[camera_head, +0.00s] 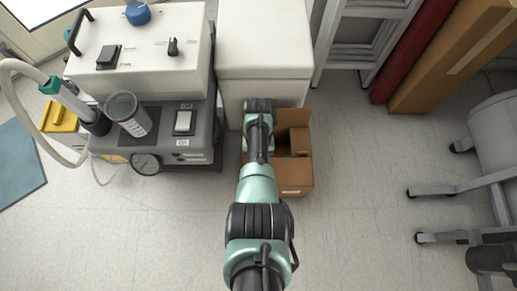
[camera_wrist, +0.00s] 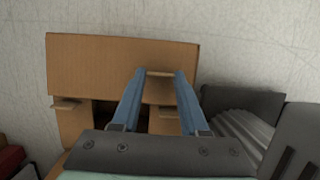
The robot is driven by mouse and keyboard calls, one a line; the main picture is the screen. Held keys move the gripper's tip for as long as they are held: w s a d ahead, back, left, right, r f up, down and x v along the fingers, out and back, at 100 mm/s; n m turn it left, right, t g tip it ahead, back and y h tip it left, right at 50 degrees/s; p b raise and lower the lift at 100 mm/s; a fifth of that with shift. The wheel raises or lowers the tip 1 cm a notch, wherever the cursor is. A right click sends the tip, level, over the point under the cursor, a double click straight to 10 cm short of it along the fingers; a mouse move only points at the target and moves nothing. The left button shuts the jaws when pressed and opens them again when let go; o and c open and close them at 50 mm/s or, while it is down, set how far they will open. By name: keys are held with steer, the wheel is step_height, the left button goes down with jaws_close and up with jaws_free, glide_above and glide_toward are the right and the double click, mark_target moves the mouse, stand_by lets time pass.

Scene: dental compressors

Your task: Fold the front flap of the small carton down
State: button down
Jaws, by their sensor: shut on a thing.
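The small carton (camera_head: 296,180) stands open on the floor in the head view, partly hidden behind my arm. In the wrist view its front flap (camera_wrist: 90,65) is a wide brown panel across the top, with dark openings in the carton below it. My gripper (camera_wrist: 161,74) has its two blue fingers over this flap, with a thin light-brown cardboard edge between the tips. It is shut on that piece, which looks like part of the front flap. In the head view the fingertips are hidden by my arm.
A white cabinet (camera_head: 262,45) stands directly behind the carton, and a compressor unit (camera_head: 140,50) stands to its left. A tall brown box (camera_head: 450,65), a red roll (camera_head: 408,45) and a grey chair (camera_head: 490,140) are to the right. The floor between carton and chair is clear.

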steer(key=shift+w+f+g+b, duration=0.1)
steer(key=shift+f+g+b, duration=0.45)
steer(key=shift+b, duration=0.5)
steer(key=shift+r+g+b, duration=0.15)
steer(key=shift+g+b, duration=0.1)
steer(key=shift+b, duration=0.05)
steer(key=shift+c, duration=2)
jaws_free()
steer(key=p+v, duration=0.4)
steer(key=v, duration=0.9)
steer(key=shift+w, duration=0.1)
